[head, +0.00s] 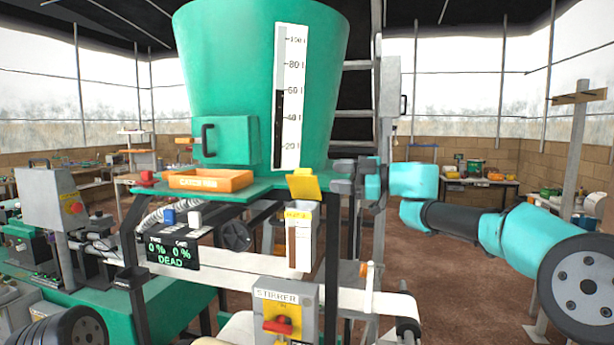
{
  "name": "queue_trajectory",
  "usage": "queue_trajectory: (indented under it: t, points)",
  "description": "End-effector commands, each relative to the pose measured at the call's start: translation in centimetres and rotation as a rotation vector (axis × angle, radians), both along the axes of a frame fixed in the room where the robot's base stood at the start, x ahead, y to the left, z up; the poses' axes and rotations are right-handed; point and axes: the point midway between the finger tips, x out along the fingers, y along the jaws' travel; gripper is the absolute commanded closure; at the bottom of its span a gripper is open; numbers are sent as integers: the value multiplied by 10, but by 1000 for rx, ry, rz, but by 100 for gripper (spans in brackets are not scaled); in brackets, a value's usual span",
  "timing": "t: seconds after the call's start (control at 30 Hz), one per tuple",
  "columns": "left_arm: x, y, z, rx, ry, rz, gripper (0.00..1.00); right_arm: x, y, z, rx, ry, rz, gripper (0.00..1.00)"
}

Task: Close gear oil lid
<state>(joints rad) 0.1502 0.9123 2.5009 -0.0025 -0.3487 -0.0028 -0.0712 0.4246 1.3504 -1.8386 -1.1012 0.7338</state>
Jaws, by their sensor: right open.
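The gear oil lid (305,186) is a yellow flap. It stands raised and tilted above a narrow grey box (307,240) with a small yellow label and a brown-and-white gauge strip on its front. My right gripper (338,177) comes in from the right and is open, just right of the lid. Its dark fingers point left at about the lid's height. I cannot tell whether a finger touches the lid. My left gripper is out of view.
A large green hopper (230,80) with a level scale stands above a green ledge. An orange tray (208,181) lies on this ledge. A stirrer box (285,305) with a red handle is below. A ladder rises behind my right gripper.

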Motion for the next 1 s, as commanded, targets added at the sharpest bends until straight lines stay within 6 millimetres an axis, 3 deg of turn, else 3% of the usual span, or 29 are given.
queue_trajectory:
  t: [0.3, 0.5, 0.87, 1.0]
  points:
    - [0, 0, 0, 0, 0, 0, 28, 18, 52, 0, -1, -1, 2, 46]
    - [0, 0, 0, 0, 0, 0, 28, 26, 73, 0, -1, 0, 1, 46]
    - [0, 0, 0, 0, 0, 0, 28, 28, 79, 0, -1, 0, -1, 46]
    - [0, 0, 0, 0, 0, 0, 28, 28, 79, 0, -1, 0, -1, 56]
